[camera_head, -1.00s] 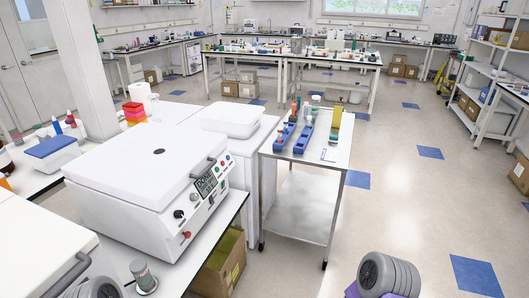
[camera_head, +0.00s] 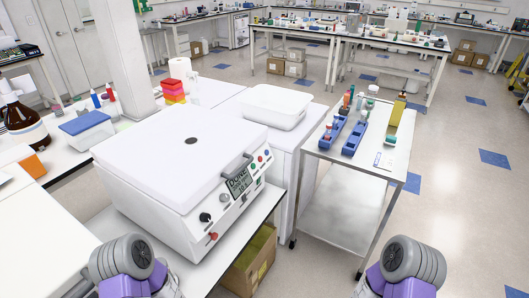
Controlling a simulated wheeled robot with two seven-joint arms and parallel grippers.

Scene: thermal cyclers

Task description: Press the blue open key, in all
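A white boxy machine (camera_head: 165,165) with a flat lid and a dark handle (camera_head: 236,166) stands on the bench at the left centre. Its lid looks shut. Its sloped front panel faces right and carries a small display (camera_head: 238,182) that seems to read "DONE". A few small coloured keys (camera_head: 261,159) sit beside the display towards the far end; they are too small to tell the blue one surely. A black knob (camera_head: 205,217) and a red knob (camera_head: 213,236) sit at the near end. Only grey and purple links of my arms show at the bottom; neither gripper is in view.
A steel cart (camera_head: 345,205) with blue tube racks (camera_head: 355,138) stands right of the machine. A white tub (camera_head: 275,106) is behind it. An open cardboard box (camera_head: 250,262) is below the bench. Open floor lies at the right.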

